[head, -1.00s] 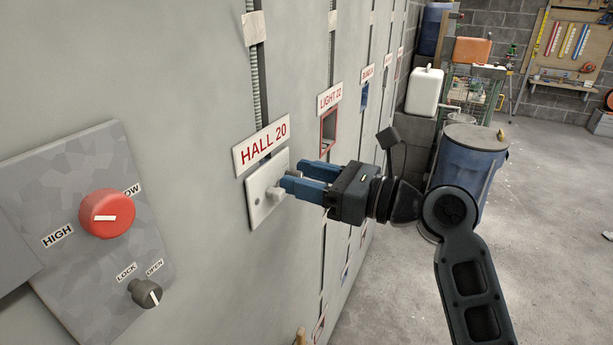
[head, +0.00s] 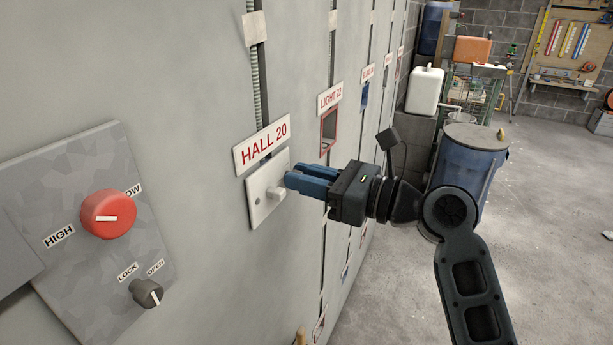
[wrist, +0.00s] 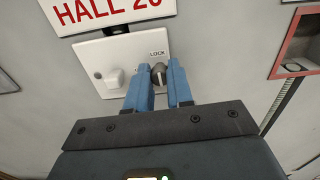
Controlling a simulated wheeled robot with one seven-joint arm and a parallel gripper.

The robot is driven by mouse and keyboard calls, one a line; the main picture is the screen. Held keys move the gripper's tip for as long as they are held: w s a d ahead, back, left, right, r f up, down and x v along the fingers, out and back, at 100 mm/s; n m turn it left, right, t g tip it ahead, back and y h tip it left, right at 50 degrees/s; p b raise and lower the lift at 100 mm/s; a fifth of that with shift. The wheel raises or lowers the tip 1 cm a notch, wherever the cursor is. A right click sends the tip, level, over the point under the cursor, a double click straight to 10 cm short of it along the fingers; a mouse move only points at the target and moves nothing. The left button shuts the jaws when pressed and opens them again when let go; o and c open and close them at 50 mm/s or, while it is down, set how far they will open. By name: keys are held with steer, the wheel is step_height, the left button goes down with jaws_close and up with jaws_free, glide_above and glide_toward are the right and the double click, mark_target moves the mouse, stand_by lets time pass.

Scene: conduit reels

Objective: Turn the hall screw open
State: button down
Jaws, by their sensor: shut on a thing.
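The white hall plate (head: 259,208) is on the grey wall under the red-lettered HALL 20 sign (head: 262,145). It carries a pale square knob (head: 275,194) at left. In the wrist view, the dark grey hall screw (wrist: 159,72) is on the plate's right side, under the word LOCK, with a pale mark on its face. My gripper (wrist: 160,80) is shut on the screw, one blue finger on each side. In the head view, my gripper (head: 289,180) points at the plate from the right, and its fingers hide the screw.
A grey panel (head: 75,250) at left has a red HIGH/LOW dial (head: 108,213) and a small LOCK/OPEN knob (head: 146,292). A LIGHT 22 sign (head: 330,98) and red-framed opening (head: 328,130) are right of the plate. A blue barrel (head: 470,160) stands behind my arm.

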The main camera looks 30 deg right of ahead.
steer(key=shift+a+f+n+b, duration=0.1)
steer(key=shift+n+b, duration=0.6)
steer(key=shift+n, duration=3.65)
steer(key=shift+f+n+b, duration=0.1)
steer(key=shift+n+b, duration=0.55)
steer(key=shift+n, duration=3.7)
steer(key=shift+r, duration=0.1)
steer(key=c, duration=1)
jaws_free()
steer(key=shift+s, duration=0.15)
